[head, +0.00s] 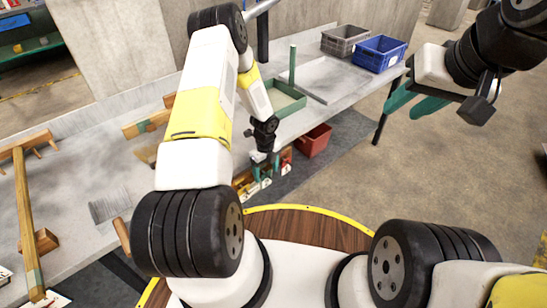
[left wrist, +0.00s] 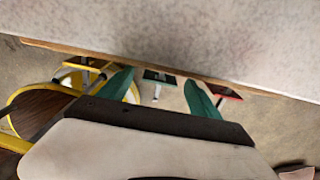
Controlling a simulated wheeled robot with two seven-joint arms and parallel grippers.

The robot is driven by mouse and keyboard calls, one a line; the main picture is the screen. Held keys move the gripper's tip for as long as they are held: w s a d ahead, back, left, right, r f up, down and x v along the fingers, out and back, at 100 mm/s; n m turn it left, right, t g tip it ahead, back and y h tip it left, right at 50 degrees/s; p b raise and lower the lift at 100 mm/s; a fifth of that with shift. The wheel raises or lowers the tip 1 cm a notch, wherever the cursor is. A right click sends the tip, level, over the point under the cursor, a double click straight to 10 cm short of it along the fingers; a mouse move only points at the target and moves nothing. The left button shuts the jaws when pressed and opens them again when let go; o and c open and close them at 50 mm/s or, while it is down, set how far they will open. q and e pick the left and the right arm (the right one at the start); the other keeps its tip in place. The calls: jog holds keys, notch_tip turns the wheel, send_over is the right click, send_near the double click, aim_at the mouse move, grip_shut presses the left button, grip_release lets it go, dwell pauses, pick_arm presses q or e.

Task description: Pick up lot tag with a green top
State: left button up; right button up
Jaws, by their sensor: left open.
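A lot tag with a green top (left wrist: 158,76) hangs at the table edge in the left wrist view, between the two green fingers of my left gripper (left wrist: 160,95). The fingers are open and stand apart from the tag on either side. A yellow-topped tag (left wrist: 88,65) is to its left and a red-topped tag (left wrist: 225,93) to its right. In the head view, my left gripper (head: 264,157) points down over the row of tags, partly hiding the green-topped tag (head: 266,181). My right gripper (head: 414,105) is empty at the upper right, its fingers apart.
The grey table (head: 335,95) carries a green tray (head: 303,102), a grey crate (head: 343,41) and a blue crate (head: 378,54). A red bin (head: 314,141) is beside the tags. Wooden pieces (head: 148,122) lie at left. Open floor lies to the right.

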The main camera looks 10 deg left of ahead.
pick_arm(q)
notch_tip(320, 180, down, 2)
jog(key=c, duration=1.4)
jog(key=shift+r, duration=0.1)
